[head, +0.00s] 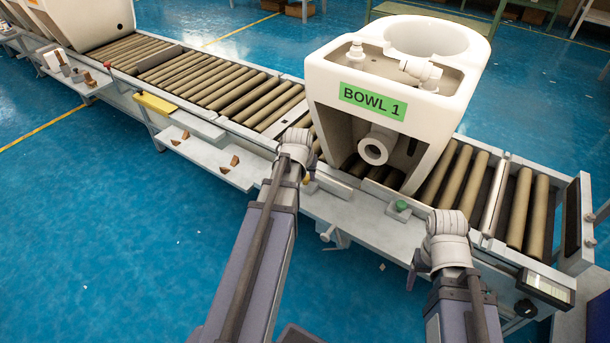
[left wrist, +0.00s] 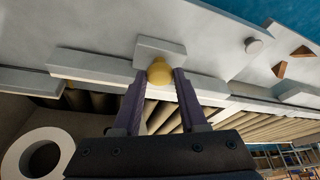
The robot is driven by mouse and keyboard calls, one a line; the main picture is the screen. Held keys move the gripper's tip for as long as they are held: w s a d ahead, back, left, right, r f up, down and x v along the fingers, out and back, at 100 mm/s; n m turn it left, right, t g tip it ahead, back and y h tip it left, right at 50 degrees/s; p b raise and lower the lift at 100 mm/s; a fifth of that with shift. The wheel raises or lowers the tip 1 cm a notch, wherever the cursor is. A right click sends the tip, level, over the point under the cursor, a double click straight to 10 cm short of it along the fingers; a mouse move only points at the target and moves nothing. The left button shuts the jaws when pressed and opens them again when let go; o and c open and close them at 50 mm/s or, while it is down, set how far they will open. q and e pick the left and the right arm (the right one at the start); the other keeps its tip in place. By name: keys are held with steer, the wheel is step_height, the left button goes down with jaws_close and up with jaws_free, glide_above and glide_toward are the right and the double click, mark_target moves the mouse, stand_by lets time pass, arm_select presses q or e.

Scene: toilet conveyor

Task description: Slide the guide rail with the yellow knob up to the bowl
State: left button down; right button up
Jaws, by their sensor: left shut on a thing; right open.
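The white bowl (head: 385,95), labelled "BOWL 1", stands on the roller conveyor with its round outlet facing me. Part of it, with the outlet ring (left wrist: 38,155), shows at the lower left of the left wrist view. My left gripper (left wrist: 160,82) is shut on the yellow knob (left wrist: 160,71), one finger on each side. The knob sits against a pale block on the near side of the conveyor. The pale guide rail (left wrist: 210,89) runs beside it. My right gripper (head: 416,268) is open and empty near the conveyor's front edge.
A green button (head: 401,206) sits on the front ledge between my arms. A yellow bar (head: 155,103) and small brown pieces lie along the ledge to the left. More white ceramic ware (head: 85,20) stands at the far left.

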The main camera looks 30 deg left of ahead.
stand_by(0.8)
arm_select(q)
steer(key=w, duration=0.7)
steer(key=shift+d, duration=0.2)
steer(key=shift+s, duration=0.1)
steer(key=shift+c, duration=2.3)
jaws_free()
steer(key=shift+r, duration=0.1)
steer(key=p+v, duration=0.7)
steer(key=shift+s+r, duration=0.2)
steer(key=shift+r, duration=0.1)
